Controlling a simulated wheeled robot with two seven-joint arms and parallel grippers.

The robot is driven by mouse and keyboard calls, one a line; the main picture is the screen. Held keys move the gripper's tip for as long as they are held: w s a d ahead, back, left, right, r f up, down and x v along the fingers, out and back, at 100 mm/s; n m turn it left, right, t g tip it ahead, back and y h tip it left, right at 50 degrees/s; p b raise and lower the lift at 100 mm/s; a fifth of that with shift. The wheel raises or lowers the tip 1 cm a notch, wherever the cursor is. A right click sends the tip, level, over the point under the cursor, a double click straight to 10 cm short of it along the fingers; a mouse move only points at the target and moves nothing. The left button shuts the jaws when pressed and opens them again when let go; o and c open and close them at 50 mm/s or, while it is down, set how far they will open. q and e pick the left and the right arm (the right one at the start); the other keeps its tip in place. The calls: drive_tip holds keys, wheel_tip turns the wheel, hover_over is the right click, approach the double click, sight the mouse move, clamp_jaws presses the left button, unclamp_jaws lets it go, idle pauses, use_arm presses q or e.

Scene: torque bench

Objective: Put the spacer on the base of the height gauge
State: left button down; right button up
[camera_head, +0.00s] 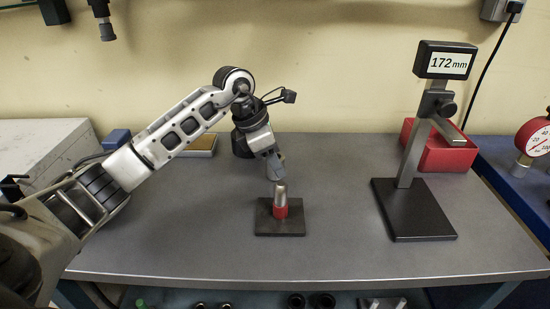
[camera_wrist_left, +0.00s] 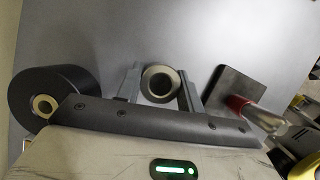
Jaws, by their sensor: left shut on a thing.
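My left gripper (camera_head: 273,160) points down near the middle of the bench, behind a small stand as the head view sees it. It is shut on the spacer, a grey metal ring (camera_wrist_left: 160,84) with an open hole, which sits between the two fingers in the left wrist view. In the head view the spacer is hard to tell from the fingers. The height gauge (camera_head: 411,140) stands at the right, its display reading 172 mm. Its flat black base (camera_head: 425,215) is bare. My right gripper is not in view.
The dark stand plate (camera_head: 265,228) carries a red-collared metal post (camera_head: 281,200). A dark roll (camera_wrist_left: 70,86) lies beside the gripper. A red box (camera_head: 447,155) is behind the gauge, and a red dial (camera_head: 535,137) is at far right. The bench between stand and gauge is clear.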

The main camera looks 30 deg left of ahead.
use_arm(q)
drive_tip(key=shift+f, duration=0.15)
drive_tip(key=c, duration=0.9)
unclamp_jaws()
